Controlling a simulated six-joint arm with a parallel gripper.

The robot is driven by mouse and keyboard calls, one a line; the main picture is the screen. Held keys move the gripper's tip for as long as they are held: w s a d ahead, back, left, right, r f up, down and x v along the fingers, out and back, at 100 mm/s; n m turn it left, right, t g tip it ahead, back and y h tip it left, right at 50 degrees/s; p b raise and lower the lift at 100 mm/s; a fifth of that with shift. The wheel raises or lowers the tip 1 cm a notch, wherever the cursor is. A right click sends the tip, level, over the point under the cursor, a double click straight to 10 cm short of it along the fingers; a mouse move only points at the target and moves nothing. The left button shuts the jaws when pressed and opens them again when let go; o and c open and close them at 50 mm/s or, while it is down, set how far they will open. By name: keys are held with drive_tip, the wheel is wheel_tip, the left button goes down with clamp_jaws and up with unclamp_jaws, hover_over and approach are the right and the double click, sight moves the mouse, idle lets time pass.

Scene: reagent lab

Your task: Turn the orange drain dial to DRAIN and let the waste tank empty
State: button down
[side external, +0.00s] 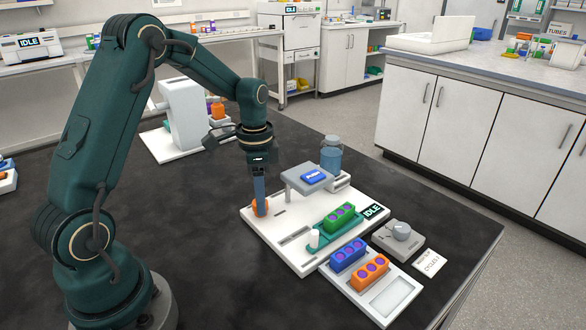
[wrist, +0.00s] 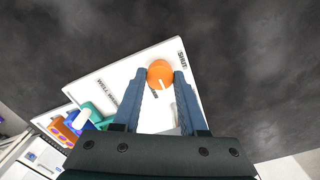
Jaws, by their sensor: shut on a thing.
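The orange drain dial (side external: 261,209) sits at the left corner of the white instrument base (side external: 285,255). My gripper (side external: 260,200) points down at it, its fingers shut on the dial. In the wrist view the dial (wrist: 160,73) lies between the two fingertips (wrist: 162,77), with a white pointer mark toward the gripper side. A SHUT label (wrist: 183,59) is printed to the right of the dial; another small label below it is too small to read. A bottle with bluish contents (side external: 331,153) stands at the back of the base; I cannot tell whether it is the waste tank.
A green rack (side external: 340,217), a blue rack (side external: 348,256) and an orange rack (side external: 369,271) stand right of the dial. A small display (side external: 372,211) reads IDLE. A grey knob box (side external: 399,239) sits at the right.

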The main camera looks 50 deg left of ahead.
drive_tip(key=shift+c, duration=2.2)
unclamp_jaws()
drive_tip(key=shift+r, duration=2.6)
